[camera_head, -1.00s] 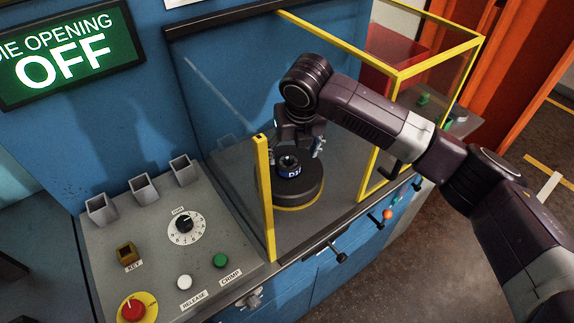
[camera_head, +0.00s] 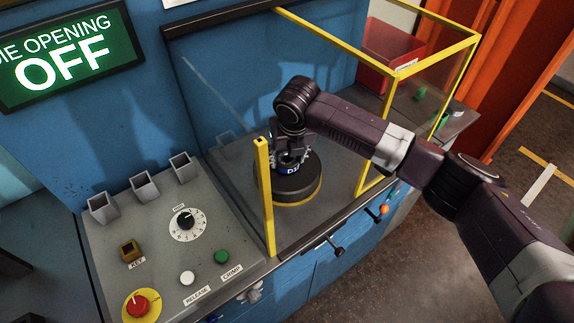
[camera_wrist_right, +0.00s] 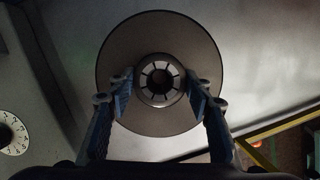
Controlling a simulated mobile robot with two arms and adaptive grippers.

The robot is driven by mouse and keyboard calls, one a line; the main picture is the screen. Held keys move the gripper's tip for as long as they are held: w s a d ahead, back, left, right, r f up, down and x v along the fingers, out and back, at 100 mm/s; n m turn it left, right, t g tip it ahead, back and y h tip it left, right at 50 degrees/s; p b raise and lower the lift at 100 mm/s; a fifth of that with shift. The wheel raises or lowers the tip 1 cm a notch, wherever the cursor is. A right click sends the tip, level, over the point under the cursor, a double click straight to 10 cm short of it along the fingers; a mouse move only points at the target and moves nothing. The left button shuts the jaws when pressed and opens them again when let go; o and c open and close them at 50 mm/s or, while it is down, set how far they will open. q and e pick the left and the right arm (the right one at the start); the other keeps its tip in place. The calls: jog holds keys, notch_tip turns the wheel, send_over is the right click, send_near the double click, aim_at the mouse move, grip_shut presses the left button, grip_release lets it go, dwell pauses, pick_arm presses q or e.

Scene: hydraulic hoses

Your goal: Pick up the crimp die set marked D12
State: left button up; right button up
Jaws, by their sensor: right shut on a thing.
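In the right wrist view the die set (camera_wrist_right: 160,80) shows as a segmented ring around a dark hole, between the two blue fingers of my right gripper (camera_wrist_right: 160,92). The gripper is shut on it. My left gripper is not in view.
A yellow-framed clear guard (camera_head: 388,130) stands right of the pedestal, and a yellow post (camera_head: 265,195) stands close on its left. The control panel (camera_head: 150,230) with knob and buttons lies left. A red bin (camera_head: 392,52) is behind. A sign (camera_head: 68,58) reads "DIE OPENING OFF".

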grip_shut()
jog(key=shift+r, duration=0.15)
jog(key=shift+w+r, duration=0.1)
